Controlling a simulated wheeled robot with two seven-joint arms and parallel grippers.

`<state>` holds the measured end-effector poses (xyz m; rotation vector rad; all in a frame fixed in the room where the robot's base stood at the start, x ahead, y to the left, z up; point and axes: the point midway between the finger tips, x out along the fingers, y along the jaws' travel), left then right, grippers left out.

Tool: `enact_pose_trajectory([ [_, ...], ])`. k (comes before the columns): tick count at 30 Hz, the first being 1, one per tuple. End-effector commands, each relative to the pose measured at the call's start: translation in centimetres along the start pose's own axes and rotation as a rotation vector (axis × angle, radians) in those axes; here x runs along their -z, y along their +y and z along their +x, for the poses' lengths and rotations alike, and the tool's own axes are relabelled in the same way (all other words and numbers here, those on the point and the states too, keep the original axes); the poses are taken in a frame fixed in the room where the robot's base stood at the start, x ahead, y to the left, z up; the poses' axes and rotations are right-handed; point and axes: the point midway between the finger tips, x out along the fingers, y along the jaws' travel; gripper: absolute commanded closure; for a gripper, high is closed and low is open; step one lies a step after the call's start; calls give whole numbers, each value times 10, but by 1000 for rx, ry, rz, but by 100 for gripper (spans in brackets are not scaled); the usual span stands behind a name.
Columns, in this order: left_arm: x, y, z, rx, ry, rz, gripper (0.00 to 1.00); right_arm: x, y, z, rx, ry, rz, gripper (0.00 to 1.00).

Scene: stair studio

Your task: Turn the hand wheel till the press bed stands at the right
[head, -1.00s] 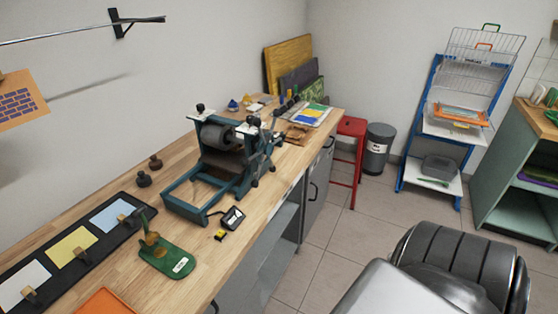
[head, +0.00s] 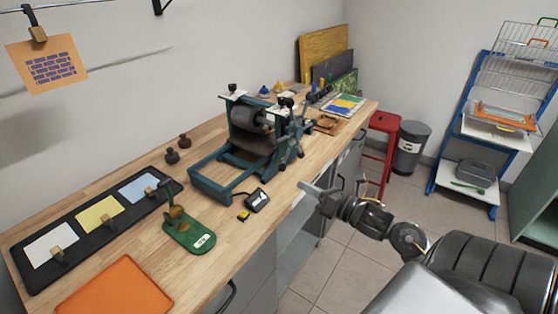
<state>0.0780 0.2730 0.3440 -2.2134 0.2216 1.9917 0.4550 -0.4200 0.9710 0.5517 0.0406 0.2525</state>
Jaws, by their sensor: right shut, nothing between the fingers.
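The teal press (head: 193,181) stands on the wooden workbench, with a dark roller (head: 247,119) across its frame. The hand wheel (head: 291,150), with several dark spokes, is on the press's right side. The press bed (head: 245,158) appears as a dark surface under the roller; its exact position along the frame is hard to tell. My right gripper (head: 306,187) is shut and empty near the bench's front edge, in front of and below the wheel, apart from it. My left gripper is not in view.
A small black device (head: 257,200) and a yellow tape measure (head: 243,215) lie in front of the press. A green stand (head: 190,233), black board with cards (head: 78,262) and orange tray (head: 117,290) are nearer. A red stool (head: 384,122) stands beyond the bench.

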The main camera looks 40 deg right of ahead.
Motion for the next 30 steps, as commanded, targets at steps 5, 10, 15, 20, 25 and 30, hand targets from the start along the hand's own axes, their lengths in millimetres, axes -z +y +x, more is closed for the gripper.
enact_pose_trajectory([
  [5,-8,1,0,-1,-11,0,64,-7,12,-1,-26,-6,-62,100],
  [10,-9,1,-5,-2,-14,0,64,-9,12,9,-25,-9,-58,100],
  [15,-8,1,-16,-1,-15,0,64,-12,14,37,-25,-11,-54,100],
  [20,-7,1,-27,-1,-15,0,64,-12,15,72,-25,-10,-53,100],
  [25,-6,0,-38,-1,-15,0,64,-12,16,104,-24,-9,-53,100],
  [30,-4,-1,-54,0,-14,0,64,-37,17,106,-23,-7,-56,100],
])
